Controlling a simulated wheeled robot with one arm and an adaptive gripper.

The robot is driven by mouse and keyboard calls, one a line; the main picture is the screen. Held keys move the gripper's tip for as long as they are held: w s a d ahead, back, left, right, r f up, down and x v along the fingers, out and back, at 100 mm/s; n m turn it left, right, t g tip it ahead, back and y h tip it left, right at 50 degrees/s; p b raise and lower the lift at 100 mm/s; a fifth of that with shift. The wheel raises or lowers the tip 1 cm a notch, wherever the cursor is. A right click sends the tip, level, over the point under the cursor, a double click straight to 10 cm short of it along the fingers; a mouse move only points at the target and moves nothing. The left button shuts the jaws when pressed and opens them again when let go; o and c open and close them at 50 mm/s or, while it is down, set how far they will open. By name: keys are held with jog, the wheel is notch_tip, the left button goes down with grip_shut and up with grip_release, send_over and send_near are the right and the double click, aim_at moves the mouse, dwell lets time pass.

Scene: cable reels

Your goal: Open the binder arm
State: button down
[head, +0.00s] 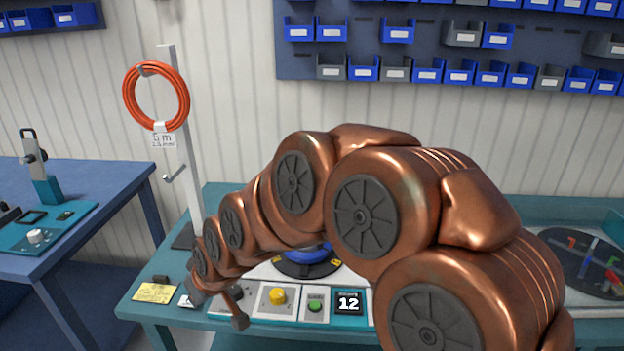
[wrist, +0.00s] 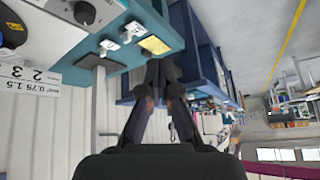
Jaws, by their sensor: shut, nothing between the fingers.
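No part is clearly marked as the binder arm. An upright teal post with a grey head and black handle (head: 33,152) stands on the left bench; I cannot tell whether this is it. My copper arm hides much of the middle bench's panel, so a binder arm there could be hidden. My gripper (wrist: 161,72) is shut and empty in the wrist view, its dark fingers together. In the head view, the end of my arm is low at the left front of the middle bench, near the yellow card (head: 155,292).
A blue reel hub (head: 308,254) is partly behind my arm. An orange cable coil (head: 157,97) hangs on a grey post. A round tray (head: 590,262) is at right.

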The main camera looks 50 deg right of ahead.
jog(key=w+d+m+t+h+b, duration=0.35)
jog(key=w+d+t+b, duration=0.4)
jog(key=w+d, duration=0.8)
jog(key=s+d+m+h+b, duration=0.35)
jog(key=d+h, duration=0.35)
jog(key=d, duration=0.5)
jog(key=s+d+m+h+b, duration=0.2)
jog(key=s+d+m+h, duration=0.2)
jog(key=d+h, duration=0.6)
jog(key=w+d+r+y+p, duration=0.1)
jog(key=w+d+r, duration=0.1)
jog(key=w+d, duration=0.2)
jog(key=w+d+r+y+p, duration=0.1)
jog(key=w+d+p, duration=0.1)
jog(key=d, duration=0.6)
jog(key=shift+w+d+r, duration=0.15)
jog(key=shift+w+r, duration=0.2)
jog(key=shift+w, duration=0.5)
